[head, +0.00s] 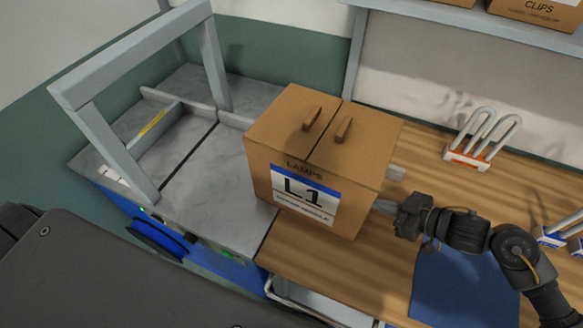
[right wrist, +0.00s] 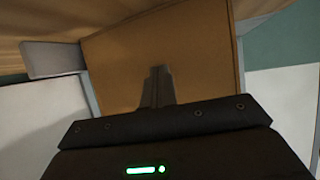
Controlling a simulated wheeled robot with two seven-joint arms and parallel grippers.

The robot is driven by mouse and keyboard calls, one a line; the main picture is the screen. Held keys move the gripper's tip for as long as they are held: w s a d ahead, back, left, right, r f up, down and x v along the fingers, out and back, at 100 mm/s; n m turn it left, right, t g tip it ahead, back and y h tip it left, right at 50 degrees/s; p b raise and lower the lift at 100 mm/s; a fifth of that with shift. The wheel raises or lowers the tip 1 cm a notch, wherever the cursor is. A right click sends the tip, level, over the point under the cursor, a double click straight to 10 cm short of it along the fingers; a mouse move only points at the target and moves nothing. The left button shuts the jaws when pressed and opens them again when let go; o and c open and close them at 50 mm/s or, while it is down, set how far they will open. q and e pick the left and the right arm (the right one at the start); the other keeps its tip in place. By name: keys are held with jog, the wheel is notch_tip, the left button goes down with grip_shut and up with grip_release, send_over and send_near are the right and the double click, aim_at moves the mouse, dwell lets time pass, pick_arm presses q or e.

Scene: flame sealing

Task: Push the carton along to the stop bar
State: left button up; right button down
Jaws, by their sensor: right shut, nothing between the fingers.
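The carton (head: 330,172) is a brown box marked LAMPS and L1, with two raised tabs on top. It stands upright across the junction of the grey sealing bed (head: 232,205) and the wooden bench. My right gripper (head: 382,206) is shut and empty at the carton's right side, low down. In the right wrist view its fingertips (right wrist: 157,75) are in front of the carton's brown face (right wrist: 195,50); whether they touch cannot be told. The stop bar is probably the low grey bar with a yellow strip (head: 153,123) at the far left, beyond the grey frame. My left gripper is not in view.
A grey frame (head: 135,45) arches over the bed left of the carton. A wire rack (head: 482,135) stands at the back of the wooden bench (head: 430,165). A blue mat (head: 465,285) lies at the front right. The bed between carton and frame is clear.

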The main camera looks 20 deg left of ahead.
jog(key=shift+w+a+p, duration=0.2)
jog(key=shift+a+p, duration=0.1)
jog(key=shift+a, duration=1.8)
jog(key=shift+w+a+p, duration=0.2)
jog(key=shift+a+p, duration=0.05)
jog(key=shift+a, duration=1.85)
jog(key=shift+w+a, duration=0.2)
jog(key=shift+a, duration=2)
jog(key=shift+w+a, duration=0.2)
jog(key=shift+a, duration=1.95)
jog(key=shift+d+p, duration=0.35)
jog(key=shift+d, duration=0.3)
jog(key=d+p, duration=0.1)
jog(key=d, duration=0.2)
jog(key=shift+s+d, duration=0.15)
jog(key=shift+d, duration=0.2)
jog(key=shift+d+p, duration=0.35)
jog(key=shift+d, duration=0.2)
